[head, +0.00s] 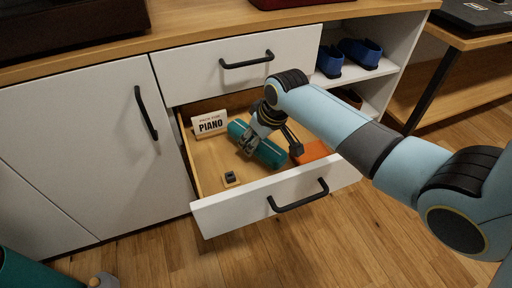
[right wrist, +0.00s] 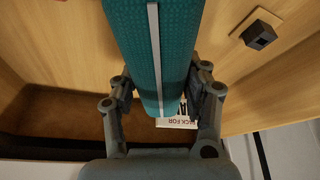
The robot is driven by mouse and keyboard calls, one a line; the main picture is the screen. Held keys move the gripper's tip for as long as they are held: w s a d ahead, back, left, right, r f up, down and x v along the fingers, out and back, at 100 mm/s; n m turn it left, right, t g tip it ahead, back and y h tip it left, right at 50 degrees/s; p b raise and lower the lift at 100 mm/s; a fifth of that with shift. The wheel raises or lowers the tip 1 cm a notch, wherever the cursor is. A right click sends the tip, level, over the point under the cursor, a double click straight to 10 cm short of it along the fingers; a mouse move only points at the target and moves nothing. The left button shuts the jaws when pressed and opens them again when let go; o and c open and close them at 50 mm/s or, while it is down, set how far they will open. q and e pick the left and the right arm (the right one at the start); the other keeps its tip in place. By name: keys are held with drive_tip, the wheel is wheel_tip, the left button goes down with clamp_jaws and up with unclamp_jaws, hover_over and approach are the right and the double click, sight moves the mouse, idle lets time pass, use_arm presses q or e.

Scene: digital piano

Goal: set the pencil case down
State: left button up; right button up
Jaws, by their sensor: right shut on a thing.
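The pencil case is a teal roll with a pale zip line (right wrist: 153,60). In the head view the pencil case (head: 270,153) is within the open drawer (head: 230,216), lying slantwise. My right gripper (head: 257,142) reaches down into the drawer from the right and is shut around the case. In the right wrist view the fingers of my right gripper (right wrist: 163,98) press on both sides of the case. I cannot tell whether the case touches the drawer floor.
A white PIANO card (head: 210,124) stands at the drawer's left back. A small dark block on a wooden base (head: 230,178) lies near the front left. An orange item (head: 312,151) is at the right. Bare drawer floor shows at the left. Blue shoes (head: 360,51) sit on the shelf.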

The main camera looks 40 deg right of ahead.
wheel_tip(320, 180, down, 2)
drive_tip(key=shift+f+b, duration=0.1)
drive_tip(key=shift+b, duration=0.2)
drive_tip(key=shift+f, duration=0.1)
drive_tip(key=o, duration=1.2)
use_arm(q)
drive_tip(key=shift+w+f, duration=0.1)
drive_tip(key=shift+f, duration=0.25)
